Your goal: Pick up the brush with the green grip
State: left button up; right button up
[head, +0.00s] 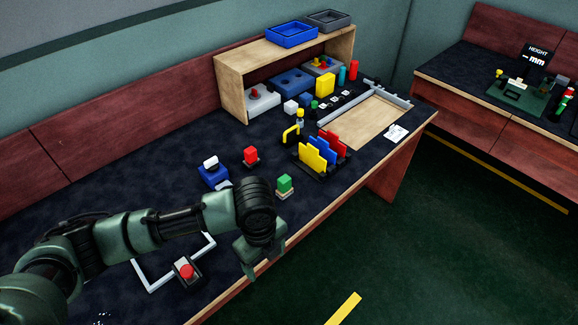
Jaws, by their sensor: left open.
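My left gripper (250,270) hangs at the table's front edge, nearer to me and a little left of the green grip. It is open and apart from the green grip, with no object visible between its fingers. My right gripper is out of view.
A similar red piece (250,155) and a blue piece with a white top (211,172) stand behind my left arm. A rack of yellow, blue and red plates (318,152) is to the right. A red button (187,271) is near the front. A wooden shelf (232,90) stands behind.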

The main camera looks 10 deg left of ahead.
aim_at(284, 188)
jog(key=i, duration=0.95)
